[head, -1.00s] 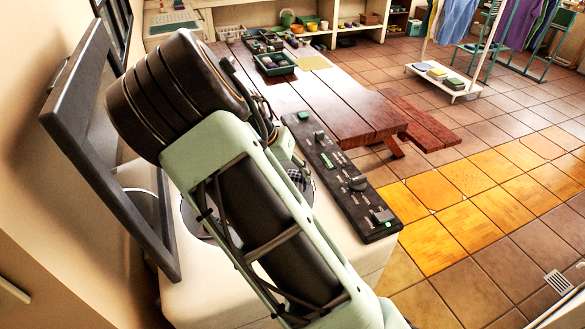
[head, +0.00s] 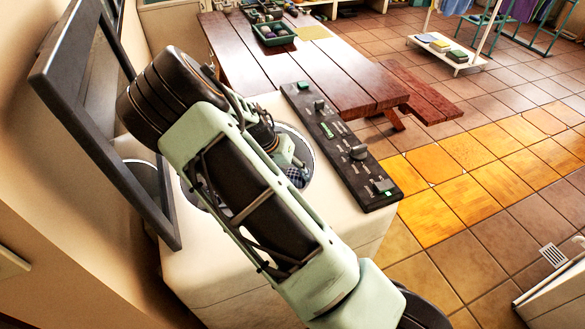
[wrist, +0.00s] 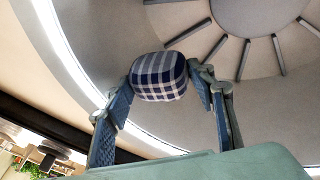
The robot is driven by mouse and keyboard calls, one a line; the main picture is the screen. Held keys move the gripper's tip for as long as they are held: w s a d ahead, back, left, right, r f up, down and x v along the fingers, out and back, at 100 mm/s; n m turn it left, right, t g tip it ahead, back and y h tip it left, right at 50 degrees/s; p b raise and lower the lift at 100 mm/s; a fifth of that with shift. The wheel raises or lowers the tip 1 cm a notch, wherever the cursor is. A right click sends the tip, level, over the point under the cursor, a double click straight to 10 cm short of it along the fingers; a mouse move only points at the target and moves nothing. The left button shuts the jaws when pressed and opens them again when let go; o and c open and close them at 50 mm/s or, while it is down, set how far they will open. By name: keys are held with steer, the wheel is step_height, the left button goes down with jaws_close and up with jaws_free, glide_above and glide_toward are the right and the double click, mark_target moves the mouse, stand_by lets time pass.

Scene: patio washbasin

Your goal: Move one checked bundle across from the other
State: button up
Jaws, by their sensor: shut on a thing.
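A blue-and-white checked bundle (wrist: 160,77) sits between the two fingers of my gripper (wrist: 163,84) in the wrist view, with the pale ribbed drum behind it. In the head view my gripper (head: 292,165) is at the round opening of the white washer (head: 340,240), and a small patch of the checked bundle (head: 297,179) shows beside it. My gripper is shut on this bundle. My arm hides much of the opening in the head view. No second checked bundle can be made out in either view.
The washer's dark-framed lid (head: 100,130) stands open at the left, close to my arm. A dark control panel (head: 340,148) runs along the washer's right edge. A wooden table (head: 330,85) stands behind. The tiled floor (head: 480,210) at the right is largely clear.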

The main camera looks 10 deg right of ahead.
step_height(320, 180, down, 14)
steer(key=b, duration=0.8)
steer(key=shift+b, duration=0.4)
steer(key=o, duration=1.4)
steer(key=v, duration=1.2)
